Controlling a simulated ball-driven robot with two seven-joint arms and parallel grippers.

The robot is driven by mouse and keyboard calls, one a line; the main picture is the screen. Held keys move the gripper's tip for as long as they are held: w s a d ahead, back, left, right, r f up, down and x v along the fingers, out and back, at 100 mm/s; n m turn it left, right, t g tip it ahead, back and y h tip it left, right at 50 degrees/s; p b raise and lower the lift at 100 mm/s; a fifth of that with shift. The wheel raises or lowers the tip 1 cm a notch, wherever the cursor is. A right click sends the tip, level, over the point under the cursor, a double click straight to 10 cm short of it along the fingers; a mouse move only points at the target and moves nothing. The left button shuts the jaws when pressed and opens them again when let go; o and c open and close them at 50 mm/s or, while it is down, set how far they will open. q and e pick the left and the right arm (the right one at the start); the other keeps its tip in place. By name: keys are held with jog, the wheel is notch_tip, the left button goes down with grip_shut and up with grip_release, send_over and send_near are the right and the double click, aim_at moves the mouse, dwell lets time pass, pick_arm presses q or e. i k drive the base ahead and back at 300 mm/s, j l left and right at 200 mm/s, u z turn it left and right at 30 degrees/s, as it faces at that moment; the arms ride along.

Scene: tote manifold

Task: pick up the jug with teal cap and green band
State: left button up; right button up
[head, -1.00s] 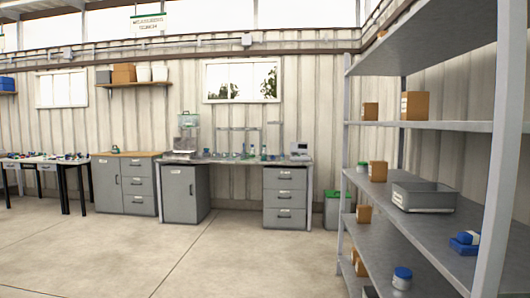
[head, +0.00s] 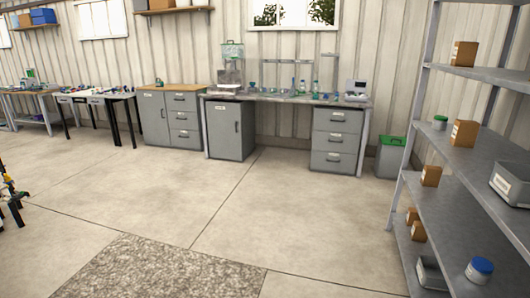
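I cannot make out a jug with a teal cap and green band for certain. Small bottles and glassware (head: 315,87) in green, teal and blue stand on the far grey bench (head: 270,95), too small to tell apart. A white jar with a green lid (head: 439,123) stands on the right shelf unit, and a white jar with a blue lid (head: 479,270) stands on a lower shelf. Neither of my grippers is in view.
The metal shelf unit (head: 462,198) fills the right side, holding brown boxes (head: 463,133) and grey bins. A green-lidded waste bin (head: 391,158) stands beside the bench. A speckled mat (head: 155,270) lies on otherwise open floor.

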aim_at(316, 86)
jog(key=i, duration=5.05)
jog(key=i+j+z, duration=0.1)
jog(key=i+z, duration=0.15)
jog(key=i, duration=0.15)
jog(key=i+j+z, duration=0.55)
jog(key=i, duration=0.2)
